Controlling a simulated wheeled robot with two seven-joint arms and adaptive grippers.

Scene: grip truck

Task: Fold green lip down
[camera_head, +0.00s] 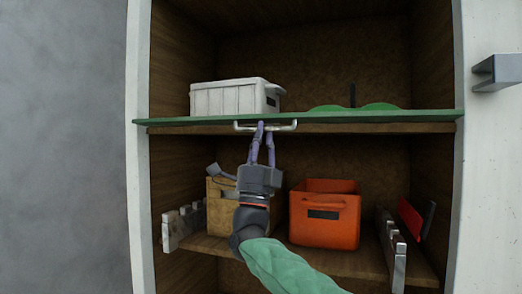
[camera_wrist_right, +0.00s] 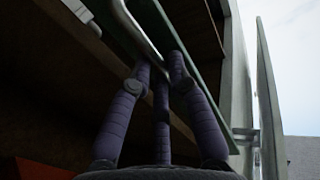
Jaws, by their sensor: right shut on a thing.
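The green lip (camera_head: 400,116) lies roughly level across the front of the upper shelf of the cabinet, seen nearly edge-on. A pale metal bar handle (camera_head: 286,127) is fixed at its front, left of the middle. My right gripper (camera_head: 263,127) reaches up from below, its purple fingers shut on the handle. In the right wrist view the fingers (camera_wrist_right: 160,72) close around the pale bar (camera_wrist_right: 139,34), with the green lip (camera_wrist_right: 205,100) running behind them. The fingertips partly hide the bar. My left gripper is not in view.
A white crate (camera_head: 228,98) and a green curved object (camera_head: 380,106) sit on the upper shelf. Below are a tan box (camera_head: 220,214), an orange bin (camera_head: 324,232), and pale upright pieces (camera_head: 183,223) at both sides. A grey bracket (camera_head: 498,72) sticks out at the right.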

